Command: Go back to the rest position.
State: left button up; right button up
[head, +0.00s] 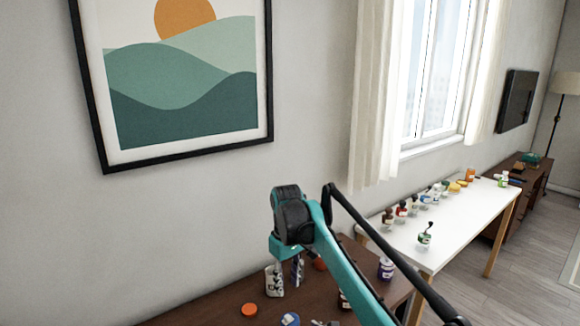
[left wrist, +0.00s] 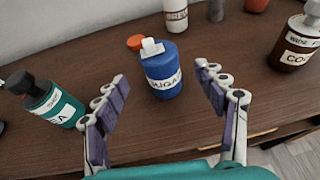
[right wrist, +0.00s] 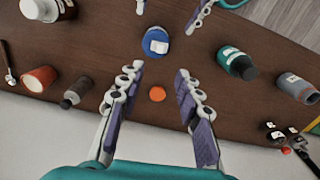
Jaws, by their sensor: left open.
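My right gripper (head: 286,280) hangs above the dark wooden counter in the head view, pointing down. In the right wrist view its fingers (right wrist: 158,73) are spread apart and empty, with an orange lid (right wrist: 157,94) in the gap between them as seen from there. My left gripper (left wrist: 157,77) is open in the left wrist view. A blue sugar jar with a white top (left wrist: 162,72) shows between its fingertips, and the fingers appear clear of it. The left gripper's fingertips also show at the top of the right wrist view.
A teal bottle (left wrist: 48,102) and a brown labelled bottle (left wrist: 298,42) flank the left gripper on the dark counter (left wrist: 110,60). A red-brown cup (right wrist: 40,78) stands near the right gripper. A white table (head: 440,236) with several bottles is beyond, and the wall is behind.

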pick_arm(q)
jog(key=s+a+r+n+g+h, duration=0.2)
jog(key=s+a+r+n, duration=0.15)
jog(key=a+n, duration=0.4)
jog(key=s+a+r+n+g+h, duration=0.1)
jog(key=s+a+r+n+g, duration=0.1)
jog(key=s+a+n, duration=0.45)
pick_arm(e)
jog(key=s+d+r+m+t, duration=0.2)
jog(key=s+d+m+t, duration=0.2)
jog(key=s+d, duration=0.85)
pick_arm(q)
jog(key=s+a+n+h, duration=0.4)
jog(key=s+a+n, duration=0.3)
jog(key=s+n, duration=0.5)
jog(key=n, duration=0.3)
jog(key=shift+s+a+r+n, duration=0.2)
jog(key=shift+r+n, duration=0.15)
jog(key=shift+n, duration=0.05)
pick_arm(e)
jog(key=s+d+f+m+t, duration=0.1)
jog(key=s+d+f+m, duration=0.1)
jog(key=s+f, duration=0.3)
jog(key=s+d+f+m+t, duration=0.2)
jog(key=s+d+f, duration=0.2)
jog(key=s, duration=0.6)
jog(key=shift+s+f, duration=0.15)
jog(key=shift+f, duration=0.5)
